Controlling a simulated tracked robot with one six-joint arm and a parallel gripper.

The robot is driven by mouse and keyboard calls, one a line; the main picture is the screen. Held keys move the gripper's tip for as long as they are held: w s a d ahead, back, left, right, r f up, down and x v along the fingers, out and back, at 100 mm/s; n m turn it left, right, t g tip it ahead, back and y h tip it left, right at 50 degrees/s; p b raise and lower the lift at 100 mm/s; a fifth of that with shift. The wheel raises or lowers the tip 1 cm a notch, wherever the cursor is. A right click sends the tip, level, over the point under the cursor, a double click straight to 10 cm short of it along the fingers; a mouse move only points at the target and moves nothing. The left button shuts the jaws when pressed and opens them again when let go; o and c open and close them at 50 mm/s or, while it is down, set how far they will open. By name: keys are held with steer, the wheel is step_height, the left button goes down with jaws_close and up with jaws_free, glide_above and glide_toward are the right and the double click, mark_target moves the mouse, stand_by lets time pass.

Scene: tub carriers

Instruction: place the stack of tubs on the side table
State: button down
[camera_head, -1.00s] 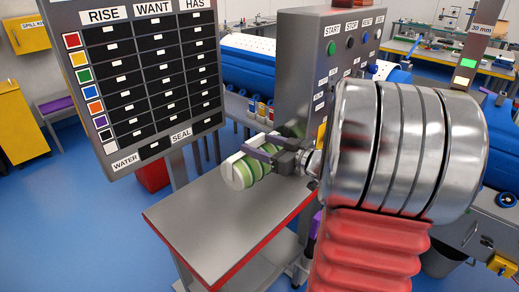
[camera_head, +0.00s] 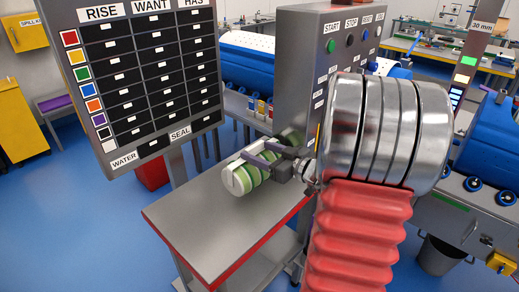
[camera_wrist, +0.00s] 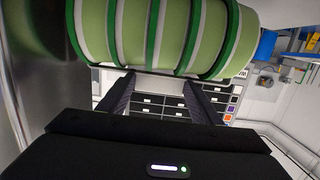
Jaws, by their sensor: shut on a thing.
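The stack of tubs (camera_head: 247,177) is pale green with darker green bands and a white end. In the head view it lies tilted on its side in my gripper (camera_head: 265,159), whose fingers are shut on it. It is over the grey table with the red edge (camera_head: 190,220); whether it touches the top I cannot tell. In the wrist view the stack (camera_wrist: 165,30) spans the top of the picture beyond my two dark fingers (camera_wrist: 165,85). The far side of the stack is hidden.
A board of labelled rows (camera_head: 150,80) stands behind the table at the left. A grey control box (camera_head: 325,60) with buttons stands behind at the right. A red bin (camera_head: 152,172) is on the blue floor. The table's front left part is bare.

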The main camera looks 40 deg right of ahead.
steer(key=shift+f, duration=0.85)
steer(key=shift+w+d+f, duration=0.1)
steer(key=shift+w+f, duration=0.05)
steer(key=shift+f, duration=0.35)
steer(key=c, duration=0.6)
jaws_free()
steer(key=shift+f, duration=0.1)
steer(key=v, duration=1.2)
